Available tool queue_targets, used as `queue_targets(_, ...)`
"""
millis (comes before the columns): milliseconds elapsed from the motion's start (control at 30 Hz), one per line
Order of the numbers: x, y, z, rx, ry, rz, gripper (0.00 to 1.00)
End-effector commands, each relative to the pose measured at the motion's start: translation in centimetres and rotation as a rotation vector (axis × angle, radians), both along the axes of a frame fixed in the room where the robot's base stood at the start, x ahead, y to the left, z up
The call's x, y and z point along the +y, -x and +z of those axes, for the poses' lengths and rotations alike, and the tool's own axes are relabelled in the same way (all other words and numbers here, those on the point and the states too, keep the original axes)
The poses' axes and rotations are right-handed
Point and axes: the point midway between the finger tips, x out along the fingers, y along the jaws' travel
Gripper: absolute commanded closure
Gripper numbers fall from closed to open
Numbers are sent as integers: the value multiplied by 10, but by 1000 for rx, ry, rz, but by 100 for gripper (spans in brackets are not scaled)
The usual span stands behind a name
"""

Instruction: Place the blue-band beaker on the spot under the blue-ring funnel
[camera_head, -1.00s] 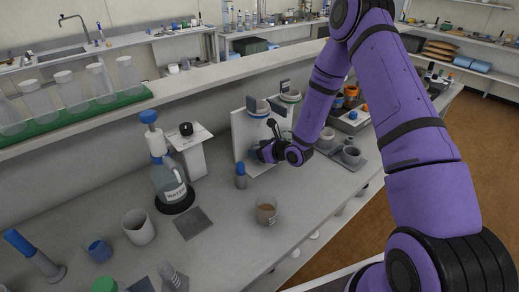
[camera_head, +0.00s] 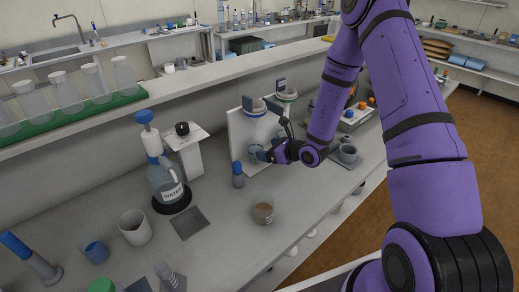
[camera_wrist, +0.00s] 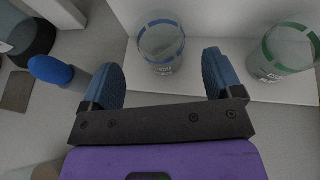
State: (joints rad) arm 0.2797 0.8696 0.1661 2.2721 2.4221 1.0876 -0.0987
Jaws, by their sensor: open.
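The blue-band beaker (camera_wrist: 161,47) is clear, with a blue band at its rim. It stands upright on the white base (camera_wrist: 205,88) of the funnel stand, just beyond my fingertips in the wrist view. My gripper (camera_wrist: 163,75) is open and empty, its blue-padded fingers apart on either side of the view. In the head view my gripper (camera_head: 264,152) is low in front of the stand. The blue-ring funnel (camera_head: 254,107) is held high on the stand's left side, and I cannot tell exactly how the beaker lines up below it.
A green-band beaker (camera_wrist: 283,52) stands right of the blue-band one, near my right finger. A green-ring funnel (camera_head: 287,93) is above on the stand. A blue-capped bottle (camera_wrist: 55,72) is close to my left finger.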

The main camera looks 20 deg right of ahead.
Motion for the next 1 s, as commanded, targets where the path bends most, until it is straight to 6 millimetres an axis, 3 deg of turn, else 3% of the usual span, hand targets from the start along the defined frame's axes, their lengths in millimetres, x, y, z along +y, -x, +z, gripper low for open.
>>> queue_targets(300,-24,35,18,0,0,-1,15)
queue_targets(633,-23,41,31,-18,8,33,15)
queue_targets(833,3,48,84,-114,62,222,15)
queue_targets(1000,28,67,136,-212,143,433,15)
